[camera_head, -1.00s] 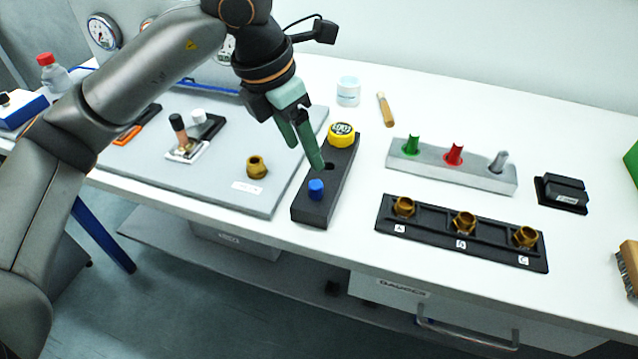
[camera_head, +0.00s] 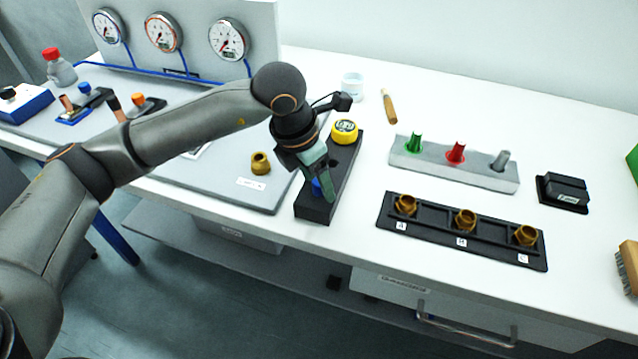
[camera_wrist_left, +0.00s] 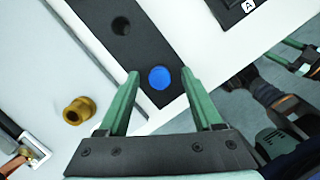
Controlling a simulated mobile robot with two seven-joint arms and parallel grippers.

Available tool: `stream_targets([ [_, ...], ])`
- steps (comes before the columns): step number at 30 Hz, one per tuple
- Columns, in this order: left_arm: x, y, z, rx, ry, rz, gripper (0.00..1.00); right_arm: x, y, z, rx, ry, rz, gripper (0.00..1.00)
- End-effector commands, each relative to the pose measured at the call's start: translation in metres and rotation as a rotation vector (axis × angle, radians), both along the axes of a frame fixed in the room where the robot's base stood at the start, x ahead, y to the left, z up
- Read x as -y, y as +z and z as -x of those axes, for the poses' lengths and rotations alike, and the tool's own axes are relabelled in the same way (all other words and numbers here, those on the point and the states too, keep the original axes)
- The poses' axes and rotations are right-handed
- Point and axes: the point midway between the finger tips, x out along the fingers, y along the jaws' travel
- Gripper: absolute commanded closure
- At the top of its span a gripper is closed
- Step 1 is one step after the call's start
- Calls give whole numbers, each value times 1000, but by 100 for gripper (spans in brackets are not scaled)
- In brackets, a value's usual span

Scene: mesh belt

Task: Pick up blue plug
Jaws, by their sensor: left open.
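The blue plug (camera_head: 317,186) stands in the black block (camera_head: 345,172), near its front end, and is partly hidden by my gripper in the head view. In the left wrist view the plug (camera_wrist_left: 160,77) shows from above as a round blue top. My left gripper (camera_head: 325,193) is over the front end of the block, pointing down. In the left wrist view its two green fingers (camera_wrist_left: 162,88) are open, with the plug between them and apart from both. An empty round hole (camera_wrist_left: 120,26) lies beside the plug in the block. My right gripper is not in view.
A yellow-topped round item (camera_head: 344,131) sits at the block's back end. A brass fitting (camera_head: 260,163) stands on the grey board to the left. A rail with green, red and grey plugs (camera_head: 455,175) and a black tray of brass fittings (camera_head: 440,238) lie to the right.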

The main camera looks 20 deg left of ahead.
Motion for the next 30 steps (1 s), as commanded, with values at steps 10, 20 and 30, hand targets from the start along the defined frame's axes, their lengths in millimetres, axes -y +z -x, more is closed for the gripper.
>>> stream_targets([
  [10,0,-3,-1,1,0,1,42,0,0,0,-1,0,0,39],
  [20,0,-2,-1,1,0,1,79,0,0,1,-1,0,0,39],
  [30,0,-2,-1,1,0,1,100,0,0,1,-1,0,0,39],
])
